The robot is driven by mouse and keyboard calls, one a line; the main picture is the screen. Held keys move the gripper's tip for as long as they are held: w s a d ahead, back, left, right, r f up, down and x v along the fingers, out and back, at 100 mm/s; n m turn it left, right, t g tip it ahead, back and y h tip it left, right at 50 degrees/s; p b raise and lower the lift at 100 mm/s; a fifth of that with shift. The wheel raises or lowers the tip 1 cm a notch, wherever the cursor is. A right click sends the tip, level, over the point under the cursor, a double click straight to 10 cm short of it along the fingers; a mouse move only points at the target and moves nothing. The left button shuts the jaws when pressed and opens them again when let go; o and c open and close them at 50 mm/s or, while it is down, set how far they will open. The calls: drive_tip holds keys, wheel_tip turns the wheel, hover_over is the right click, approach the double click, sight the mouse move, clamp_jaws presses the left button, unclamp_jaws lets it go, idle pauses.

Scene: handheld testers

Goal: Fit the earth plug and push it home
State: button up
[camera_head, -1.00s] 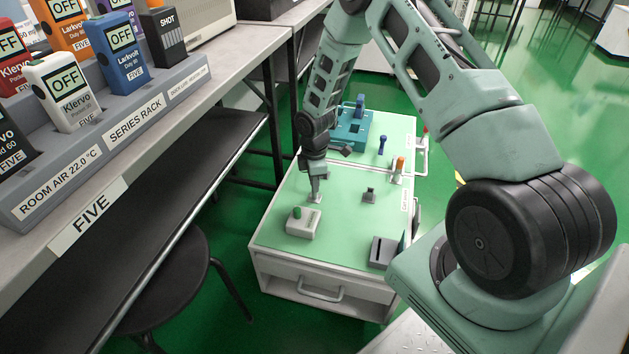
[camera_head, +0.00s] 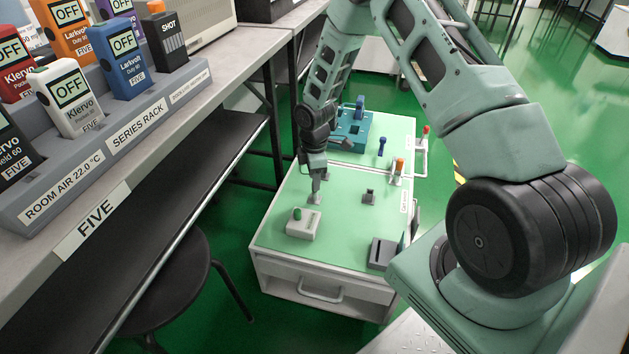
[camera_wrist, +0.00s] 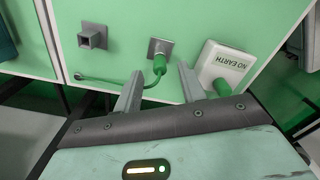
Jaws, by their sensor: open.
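In the wrist view the green earth plug (camera_wrist: 159,65) stands at a square grey socket plate (camera_wrist: 158,47). I cannot tell how deep it sits. Its thin green cable (camera_wrist: 125,83) curves away to the left. My gripper (camera_wrist: 161,72) is open, with one finger on each side of the plug and a visible gap to each. In the head view my gripper (camera_head: 315,188) reaches down to the green bench top, and the plug is hidden there.
A grey square post (camera_wrist: 93,37) stands left of the plug. A dark slotted block (camera_head: 382,254) sits at the bench's near right corner. A teal block (camera_head: 350,135) and a blue peg (camera_head: 382,146) are farther back. A tester rack (camera_head: 130,125) fills the left counter.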

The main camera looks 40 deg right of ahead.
wheel_tip(320, 180, up, 14)
drive_tip(key=p, duration=0.4)
drive_tip(key=shift+r, duration=0.15)
drive_tip(key=s+a+r+m, duration=0.1)
drive_tip(key=s+a+r, duration=0.35)
drive_tip(key=a, duration=0.45)
drive_tip(key=s+a+r+m, duration=0.1)
drive_tip(key=s+a+r, duration=0.3)
drive_tip(key=a+r, duration=0.3)
drive_tip(key=s+a+r+m, duration=0.1)
drive_tip(key=s+a+r, duration=0.15)
drive_tip(key=s, duration=0.45)
drive_tip(key=s+a+r+m, duration=0.15)
drive_tip(key=s+a, duration=0.25)
drive_tip(key=s, duration=0.4)
drive_tip(key=s+a+r+m, duration=0.1)
drive_tip(key=s+a+r, duration=0.1)
drive_tip(key=s+a, duration=0.35)
wheel_tip(320, 180, up, 27)
drive_tip(key=s+d+p, duration=0.1)
drive_tip(key=p, duration=2.6)
drive_tip(key=shift+s+d+r+y, duration=0.2)
drive_tip(key=shift+s+d+y, duration=0.1)
drive_tip(key=shift+s+d, duration=0.05)
